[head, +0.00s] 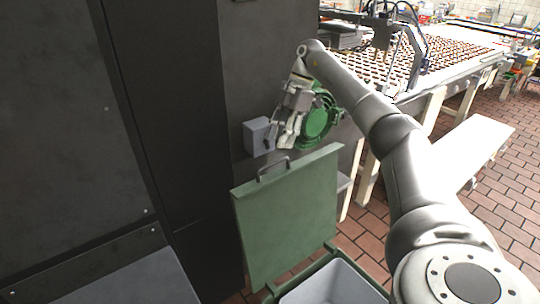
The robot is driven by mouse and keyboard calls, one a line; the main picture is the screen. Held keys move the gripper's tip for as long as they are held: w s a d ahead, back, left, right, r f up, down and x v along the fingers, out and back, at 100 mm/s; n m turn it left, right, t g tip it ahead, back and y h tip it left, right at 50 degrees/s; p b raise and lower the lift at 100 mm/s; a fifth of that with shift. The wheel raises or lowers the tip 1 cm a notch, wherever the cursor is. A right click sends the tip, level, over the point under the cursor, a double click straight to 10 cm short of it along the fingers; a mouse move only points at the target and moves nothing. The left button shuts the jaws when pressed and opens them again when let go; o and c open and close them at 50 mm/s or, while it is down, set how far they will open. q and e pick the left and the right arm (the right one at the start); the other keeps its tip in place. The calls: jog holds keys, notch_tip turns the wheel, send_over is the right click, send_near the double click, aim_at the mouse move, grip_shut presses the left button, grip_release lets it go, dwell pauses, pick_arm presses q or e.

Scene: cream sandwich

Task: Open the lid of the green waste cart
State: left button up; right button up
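The green waste cart (271,293) stands at the bottom of the head view, and its grey inside shows. Its green lid (288,222) is raised, standing nearly upright beside the dark cabinet wall. A dark handle (273,166) sits on the lid's top edge. My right gripper (277,146) is above the lid's top edge, apart from the handle, with its fingers pointing down. The fingers look spread, with nothing seen between them. My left gripper is not in view.
A grey box (257,137) is fixed to the dark wall close to my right gripper. Large dark cabinets (80,120) fill the left side. A conveyor (455,55) carrying rows of brown items is behind at the right. The brick floor (505,190) shows at the right.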

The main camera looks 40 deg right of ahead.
aim_at(271, 164)
jog(key=x, duration=0.2)
jog(key=p+x, duration=0.1)
jog(key=x, duration=0.3)
jog(key=shift+w+d+f+p, duration=0.1)
jog(key=shift+w+d+p, duration=0.15)
jog(key=shift+d+p, duration=0.1)
jog(key=shift+a+f, duration=0.2)
jog(key=shift+f, duration=0.1)
jog(key=shift+s+a+f, duration=0.1)
jog(key=shift+a+f, duration=0.15)
jog(key=shift+f, duration=0.05)
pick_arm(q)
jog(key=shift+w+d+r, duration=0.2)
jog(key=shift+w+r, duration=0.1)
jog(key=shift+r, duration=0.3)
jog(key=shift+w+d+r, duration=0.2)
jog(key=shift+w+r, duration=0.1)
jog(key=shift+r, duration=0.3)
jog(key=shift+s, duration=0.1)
pick_arm(e)
jog(key=shift+f, duration=0.1)
jog(key=shift+c, duration=0.3)
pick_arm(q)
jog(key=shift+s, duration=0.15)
pick_arm(e)
grip_shut()
